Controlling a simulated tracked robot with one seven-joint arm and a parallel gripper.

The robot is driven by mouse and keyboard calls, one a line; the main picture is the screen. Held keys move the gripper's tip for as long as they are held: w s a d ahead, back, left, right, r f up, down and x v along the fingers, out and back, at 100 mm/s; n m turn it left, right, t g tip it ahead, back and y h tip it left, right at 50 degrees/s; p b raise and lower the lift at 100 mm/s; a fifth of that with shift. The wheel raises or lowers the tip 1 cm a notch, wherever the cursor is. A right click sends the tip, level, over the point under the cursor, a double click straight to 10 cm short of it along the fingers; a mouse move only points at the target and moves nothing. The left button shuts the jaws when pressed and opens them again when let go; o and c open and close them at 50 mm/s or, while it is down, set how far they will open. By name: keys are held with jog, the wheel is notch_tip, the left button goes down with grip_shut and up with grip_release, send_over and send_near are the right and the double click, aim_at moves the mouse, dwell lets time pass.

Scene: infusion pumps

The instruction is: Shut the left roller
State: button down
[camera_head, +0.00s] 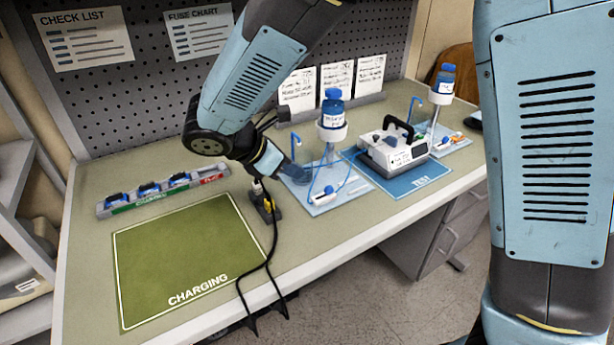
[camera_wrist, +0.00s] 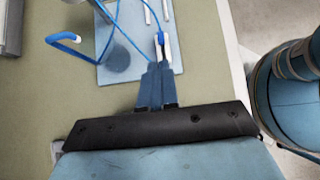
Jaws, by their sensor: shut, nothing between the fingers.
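The left roller (camera_head: 325,198) is a small white clamp with a blue part on the light blue mat (camera_head: 350,188) of the left infusion stand. In the wrist view the roller (camera_wrist: 163,48) lies just beyond my fingertips. My gripper (camera_head: 302,178) is shut and empty, its fingers pointing toward the roller. The fingers (camera_wrist: 158,66) are together in the wrist view and overlap the near end of the clamp; I cannot tell whether they touch it. The left bottle (camera_head: 333,112) hangs above, with blue tubing running down.
A white pump (camera_head: 393,150) stands on the blue TEST mat (camera_head: 425,184) to the right. Another stand with a bottle (camera_head: 444,82) is farther right. A blue hook (camera_wrist: 62,38) rises left of the fingers. The green CHARGING mat (camera_head: 185,255) is clear.

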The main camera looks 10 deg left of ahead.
jog(key=shift+v, duration=1.45)
jog(key=d+r+m+g+y, duration=0.1)
jog(key=d+r+m, duration=0.25)
jog(key=d, duration=0.35)
jog(key=w+d+r+m+g+y, duration=0.1)
jog(key=d+r+m, duration=0.1)
jog(key=d+m, duration=0.35)
jog(key=d+r+m+g+y, duration=0.1)
jog(key=d+r+m, duration=0.2)
jog(key=d, duration=0.6)
jog(key=s+d+r+m+t+y, duration=0.1)
jog(key=s+d+r+m+y, duration=0.1)
jog(key=s+d+m, duration=0.3)
jog(key=s+d+r+m+t+y, duration=0.1)
jog(key=s+d+r+m, duration=0.1)
jog(key=s+d+m, duration=0.3)
jog(key=shift+d+r+m+t+y, duration=0.4)
jog(key=shift+d+m, duration=1.6)
jog(key=shift+d, duration=0.6)
